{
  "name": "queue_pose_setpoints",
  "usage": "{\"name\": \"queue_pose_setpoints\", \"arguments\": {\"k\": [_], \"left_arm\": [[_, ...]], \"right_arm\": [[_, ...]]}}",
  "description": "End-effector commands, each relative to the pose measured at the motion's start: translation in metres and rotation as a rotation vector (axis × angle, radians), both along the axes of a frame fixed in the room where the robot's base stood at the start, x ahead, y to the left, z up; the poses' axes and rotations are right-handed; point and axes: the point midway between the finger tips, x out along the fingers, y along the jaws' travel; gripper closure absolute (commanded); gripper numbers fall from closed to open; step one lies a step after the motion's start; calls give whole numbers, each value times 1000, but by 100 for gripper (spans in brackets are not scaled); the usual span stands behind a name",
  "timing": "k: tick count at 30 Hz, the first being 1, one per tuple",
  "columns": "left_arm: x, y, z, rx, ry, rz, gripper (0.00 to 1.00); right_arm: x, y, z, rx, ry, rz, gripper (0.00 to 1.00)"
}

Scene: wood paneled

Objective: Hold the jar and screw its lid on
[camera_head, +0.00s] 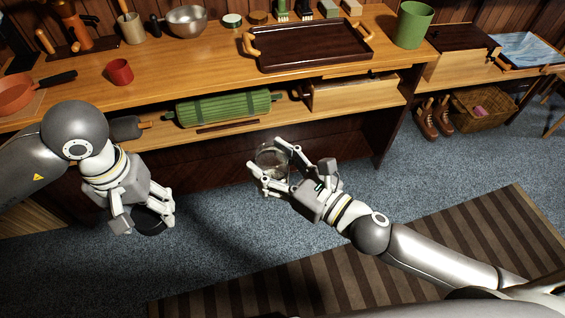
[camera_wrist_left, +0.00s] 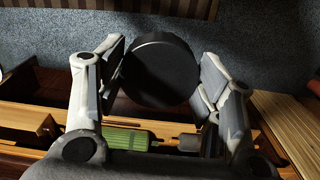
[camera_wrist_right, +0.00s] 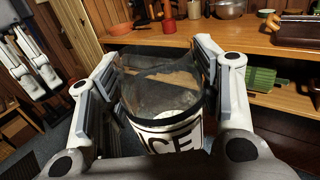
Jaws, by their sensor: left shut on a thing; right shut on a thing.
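The black round lid (camera_wrist_left: 160,70) is between the fingers of my left gripper (camera_wrist_left: 161,75), which is shut on it. In the head view the left gripper (camera_head: 150,215) hangs in front of the counter, with the lid (camera_head: 150,222) partly hidden beneath it. The clear jar (camera_wrist_right: 165,85) has a white label with black letters ending in "ICE". My right gripper (camera_wrist_right: 155,90) is shut around it. In the head view the jar (camera_head: 270,160) is at the right gripper (camera_head: 270,168), to the right of the lid and well apart from it. The jar's mouth looks uncovered.
A wooden counter (camera_head: 195,60) runs along the back, with a dark tray (camera_head: 310,45), a red cup (camera_head: 120,72) and a green bin (camera_head: 412,25) on it. A green roll (camera_head: 225,107) lies on the shelf below. Open floor with a striped rug (camera_head: 350,260) is in front.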

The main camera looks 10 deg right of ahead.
Motion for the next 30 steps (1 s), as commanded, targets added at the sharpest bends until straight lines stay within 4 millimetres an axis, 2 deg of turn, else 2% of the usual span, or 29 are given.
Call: {"name": "queue_pose_setpoints", "arguments": {"k": [15, 19, 23, 30], "left_arm": [[0, 0, 0, 0, 0, 0, 52], [5, -9, 3, -1, -1, 4, 52], [18, -31, 14, -2, -5, 17, 52], [46, -96, 49, 1, -9, 61, 52]], "right_arm": [[2, 3, 0, -1, 1, 19, 91], [2, 4, 1, 0, 0, 19, 91], [2, 4, 1, 0, -1, 19, 91], [2, 4, 1, 0, -1, 19, 91]]}}
